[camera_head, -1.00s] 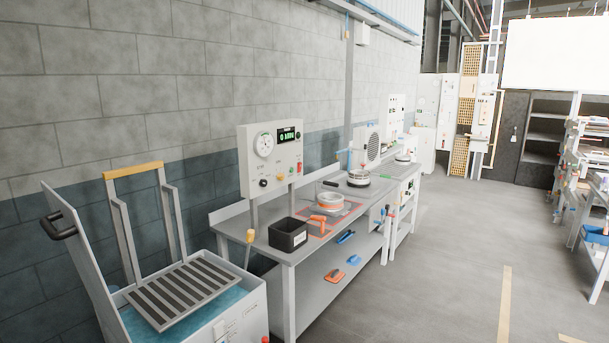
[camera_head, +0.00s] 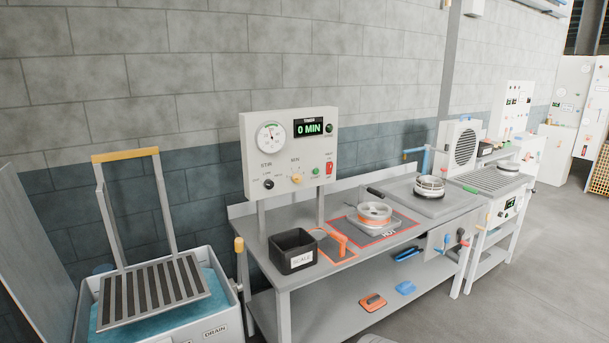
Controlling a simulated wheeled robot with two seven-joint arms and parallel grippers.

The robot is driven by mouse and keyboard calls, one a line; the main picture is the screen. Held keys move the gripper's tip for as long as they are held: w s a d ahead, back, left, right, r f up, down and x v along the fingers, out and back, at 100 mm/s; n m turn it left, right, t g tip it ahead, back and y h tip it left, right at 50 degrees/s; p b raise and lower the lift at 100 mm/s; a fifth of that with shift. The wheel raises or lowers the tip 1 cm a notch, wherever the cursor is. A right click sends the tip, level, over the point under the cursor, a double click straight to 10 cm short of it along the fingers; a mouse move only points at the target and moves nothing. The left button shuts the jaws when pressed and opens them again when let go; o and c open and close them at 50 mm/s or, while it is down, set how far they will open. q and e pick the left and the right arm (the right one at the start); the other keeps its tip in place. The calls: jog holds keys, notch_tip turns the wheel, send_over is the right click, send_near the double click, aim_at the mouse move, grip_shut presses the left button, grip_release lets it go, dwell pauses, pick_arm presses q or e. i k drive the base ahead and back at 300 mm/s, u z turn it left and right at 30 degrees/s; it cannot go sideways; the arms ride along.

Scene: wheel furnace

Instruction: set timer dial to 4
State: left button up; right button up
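A white control panel (camera_head: 247,155) stands on two posts at the back of the grey workbench (camera_head: 268,262). Its timer display (camera_head: 309,128) reads "0 MIN" in green. The dial's exact setting is too small to read. Neither gripper is in view.
On the bench are a black box (camera_head: 292,260) labelled "SCALE", an orange-handled tool (camera_head: 337,241) and a round pan (camera_head: 374,215) on a plate marked "HOT". A tank (camera_head: 219,322) with a slatted rack (camera_head: 152,293) stands at left. Open floor lies at right.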

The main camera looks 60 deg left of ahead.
aim_at(296, 178)
jog(key=u, duration=0.75)
jog(key=i, duration=1.3)
jog(key=u, duration=1.25)
